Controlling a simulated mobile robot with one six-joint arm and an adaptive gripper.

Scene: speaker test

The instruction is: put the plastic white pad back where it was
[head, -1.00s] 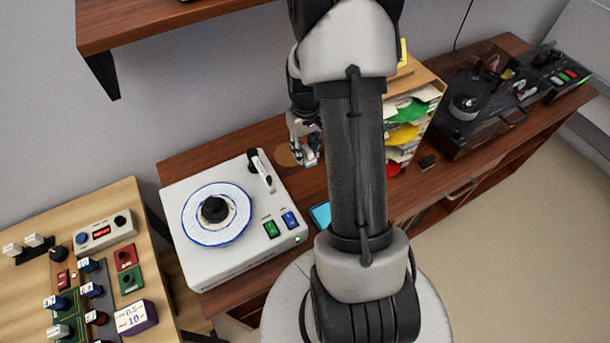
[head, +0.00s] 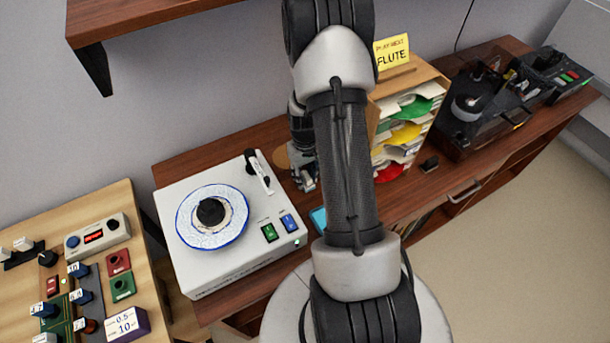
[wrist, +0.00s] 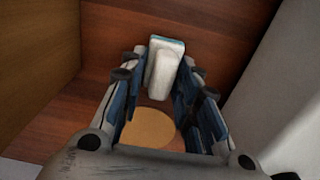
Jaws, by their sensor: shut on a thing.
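The white pad (wrist: 163,66) is a small rounded block with a teal edge. In the wrist view it sits between the fingertips of my gripper (wrist: 160,80), which is shut on it. In the head view my gripper (head: 304,180) is over the wooden bench, between the white turntable (head: 182,265) and the sleeve rack (head: 441,78). The pad cannot be made out there. A tan disc (wrist: 150,128) lies on the bench below the fingers in the wrist view. It also shows in the head view (head: 281,157), partly hidden by my gripper.
A light blue flat item (head: 318,217) lies right of the turntable, partly behind my arm. The rack holds several coloured discs and a yellow "FLUTE" card (head: 393,53). A dark machine (head: 470,105) stands at the right. A wooden shelf (head: 180,15) overhangs the upper left.

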